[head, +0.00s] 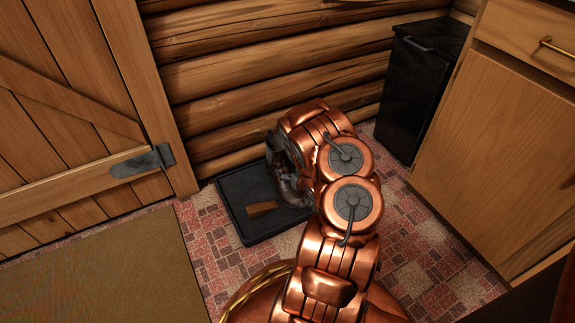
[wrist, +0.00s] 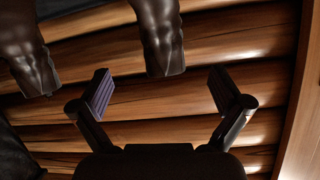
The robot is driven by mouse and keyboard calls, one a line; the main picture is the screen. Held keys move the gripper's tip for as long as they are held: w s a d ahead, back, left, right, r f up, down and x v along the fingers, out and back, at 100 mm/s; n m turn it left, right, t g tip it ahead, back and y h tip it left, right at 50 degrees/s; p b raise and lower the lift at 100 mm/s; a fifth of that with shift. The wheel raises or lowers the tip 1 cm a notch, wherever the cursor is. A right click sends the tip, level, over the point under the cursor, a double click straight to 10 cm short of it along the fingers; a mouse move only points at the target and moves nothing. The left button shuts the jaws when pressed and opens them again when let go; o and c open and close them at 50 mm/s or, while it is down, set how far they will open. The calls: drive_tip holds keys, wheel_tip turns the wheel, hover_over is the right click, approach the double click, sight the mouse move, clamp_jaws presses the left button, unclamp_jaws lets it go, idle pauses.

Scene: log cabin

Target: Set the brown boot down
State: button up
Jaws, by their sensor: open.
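A dark brown boot (head: 288,190) shows in part on the black tray (head: 238,232), low beside my arm, which hides the rest of it. In the wrist view two dark brown boots hang in from the top edge, one at the left (wrist: 28,60) and one near the middle (wrist: 162,38). I cannot tell which of them is the one in the head view. My gripper (wrist: 163,88) is open, with nothing between its fingers. The middle boot's lower end in the picture is just above the gap between the fingertips. In the head view my gripper is mostly hidden by my arm.
A small flat brown piece (head: 263,208) lies on the tray. The log wall (head: 220,85) rises close behind. A black bin (head: 412,90) and wooden cabinet (head: 495,140) stand right. A plank door (head: 65,110) and tan mat (head: 110,275) are left.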

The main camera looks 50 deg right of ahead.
wheel_tip(320, 180, up, 10)
drive_tip(key=d+n+g+h, duration=0.1)
drive_tip(key=g, duration=0.4)
drive_tip(key=s+a+r+g, duration=0.3)
drive_tip(key=a+r+g, duration=0.1)
drive_tip(key=a+r, duration=0.6)
drive_tip(key=s+a+r+n+g+y, duration=0.1)
drive_tip(key=s+a+r, duration=0.3)
drive_tip(key=s+a, duration=0.4)
drive_tip(key=s+a+r+n+g+y, duration=0.2)
drive_tip(key=s+a, duration=0.6)
drive_tip(key=a, duration=0.5)
drive_tip(key=s+a+r+n+g+y, duration=0.2)
drive_tip(key=s+a+r, duration=0.4)
drive_tip(key=a, duration=0.5)
drive_tip(key=shift+s+r+g+y, duration=0.3)
drive_tip(key=shift+s+g+y, duration=0.25)
drive_tip(key=shift+s, duration=0.4)
